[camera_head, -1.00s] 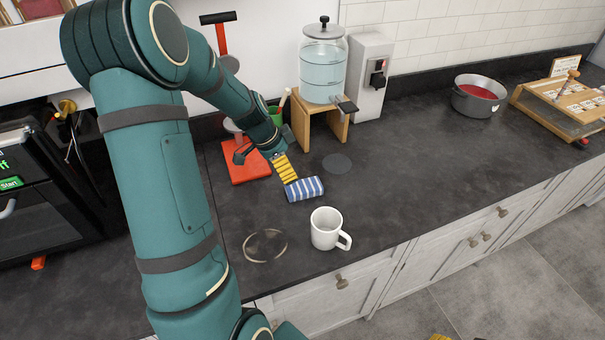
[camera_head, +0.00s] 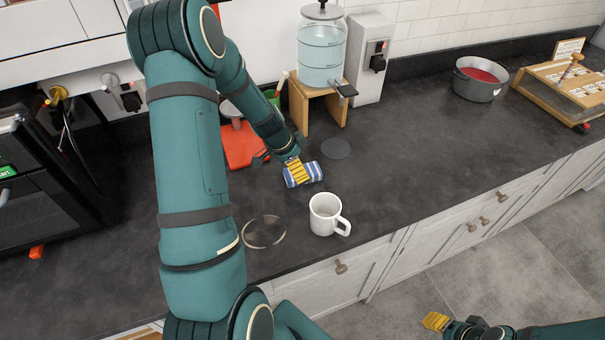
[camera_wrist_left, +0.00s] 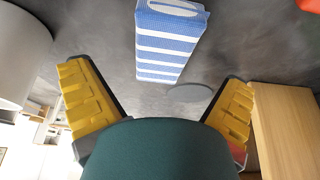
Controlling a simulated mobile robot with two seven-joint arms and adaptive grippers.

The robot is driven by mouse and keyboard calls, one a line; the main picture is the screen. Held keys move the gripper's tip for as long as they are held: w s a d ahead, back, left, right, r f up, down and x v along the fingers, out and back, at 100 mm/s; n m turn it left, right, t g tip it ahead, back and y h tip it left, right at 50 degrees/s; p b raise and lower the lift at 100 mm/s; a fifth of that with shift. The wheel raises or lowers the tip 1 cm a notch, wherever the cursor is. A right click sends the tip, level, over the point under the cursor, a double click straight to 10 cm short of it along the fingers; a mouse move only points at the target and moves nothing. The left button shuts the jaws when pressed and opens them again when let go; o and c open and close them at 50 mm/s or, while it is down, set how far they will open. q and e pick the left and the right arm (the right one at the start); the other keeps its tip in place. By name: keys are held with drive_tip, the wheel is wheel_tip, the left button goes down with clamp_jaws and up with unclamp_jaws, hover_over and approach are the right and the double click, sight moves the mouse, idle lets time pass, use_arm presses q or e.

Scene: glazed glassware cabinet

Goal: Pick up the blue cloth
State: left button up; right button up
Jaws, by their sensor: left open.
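The blue cloth (camera_head: 314,171), striped blue and white and rolled or folded into a thick bundle, lies on the dark countertop behind the white mug. In the left wrist view the cloth (camera_wrist_left: 168,42) is at top centre, lined up between my spread yellow fingers. My left gripper (camera_head: 296,171) is open and overlaps the cloth's left part in the head view. In the left wrist view its fingers (camera_wrist_left: 155,95) stand apart, with no visible grip on the cloth. My right gripper (camera_head: 436,321) shows at the bottom right, over the floor; its opening is unclear.
A white mug (camera_head: 325,214) stands near the counter's front edge, beside a round glass-like disc (camera_head: 264,232). Behind are a wooden stand (camera_head: 299,110) with a water dispenser (camera_head: 321,55) and a red board (camera_head: 243,147). The counter right of the cloth is clear.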

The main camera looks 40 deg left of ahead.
use_arm(q)
drive_tip(key=x, duration=0.4)
drive_tip(key=shift+a, duration=0.1)
drive_tip(key=c, duration=1.2)
drive_tip(key=shift+c, duration=0.2)
wheel_tip(320, 180, up, 10)
drive_tip(key=shift+p, duration=0.35)
drive_tip(key=o, duration=0.4)
drive_tip(key=c, duration=0.3)
